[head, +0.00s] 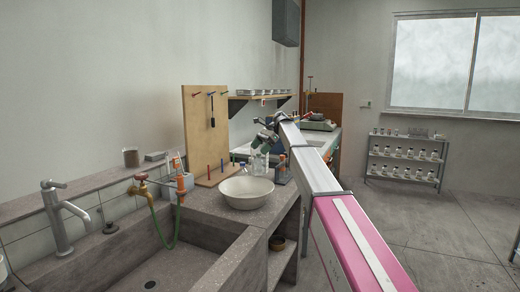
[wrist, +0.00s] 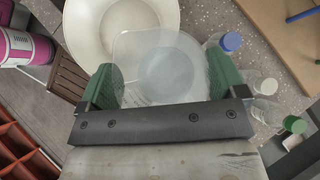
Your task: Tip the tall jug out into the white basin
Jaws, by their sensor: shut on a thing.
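The tall jug (wrist: 165,68) is clear and see-through, with a wide rim in the wrist view. My gripper (wrist: 164,86) is shut on it, with a green pad at each side. The jug is hard to make out there among clear bottles. I cannot tell how far it tilts or what it holds.
Capped clear bottles (wrist: 265,88) stand close to the right of the jug in the wrist view. A wooden pegboard (head: 205,125) rises behind the basin. A sink (head: 165,268) with taps lies at the left. A slatted wooden piece (wrist: 68,77) lies beside the basin.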

